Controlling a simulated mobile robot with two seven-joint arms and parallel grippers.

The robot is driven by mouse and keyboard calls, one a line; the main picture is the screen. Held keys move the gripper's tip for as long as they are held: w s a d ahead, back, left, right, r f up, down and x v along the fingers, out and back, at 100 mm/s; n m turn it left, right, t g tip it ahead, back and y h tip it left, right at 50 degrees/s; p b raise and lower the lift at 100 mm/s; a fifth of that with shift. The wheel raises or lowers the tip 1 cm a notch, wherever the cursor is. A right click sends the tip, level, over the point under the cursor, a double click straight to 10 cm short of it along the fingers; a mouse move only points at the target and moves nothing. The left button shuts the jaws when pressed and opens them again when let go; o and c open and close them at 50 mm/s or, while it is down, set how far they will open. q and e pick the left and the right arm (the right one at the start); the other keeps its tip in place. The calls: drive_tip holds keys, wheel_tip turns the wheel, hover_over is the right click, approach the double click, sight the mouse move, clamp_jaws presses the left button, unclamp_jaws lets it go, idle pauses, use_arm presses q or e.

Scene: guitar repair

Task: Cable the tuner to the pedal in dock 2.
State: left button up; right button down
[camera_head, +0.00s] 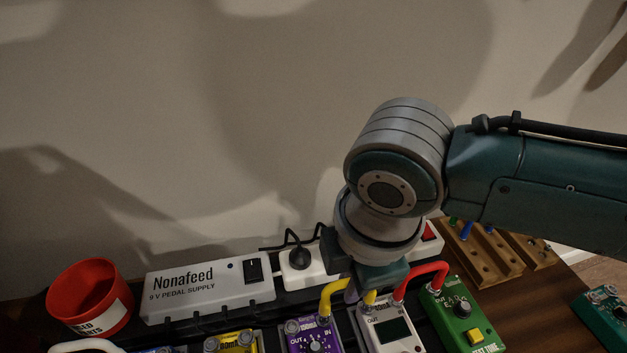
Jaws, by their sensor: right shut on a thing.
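My right gripper (372,286) points down over the top left of a white pedal (395,325) with a dark display and the word OUT. It is shut on the end of a yellow cable (327,296); the gripper hides part of the cable. The cable's other end is at the right top of a purple pedal (314,340) with a knob. No dock numbers are readable. My left gripper is out of view.
A white Nonafeed power supply (195,292), a power strip (302,277) with a black plug and a red parts cup (89,297) stand along the back. A yellow pedal (232,342) is left of the purple one. A wooden rack (484,252) stands right.

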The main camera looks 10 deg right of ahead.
drive_tip(key=shift+f+b, duration=0.35)
drive_tip(key=shift+f, duration=0.3)
drive_tip(key=shift+c, duration=2.2)
unclamp_jaws()
wheel_tip(320, 180, up, 8)
drive_tip(key=p, duration=0.9)
drive_tip(key=shift+r, duration=0.1)
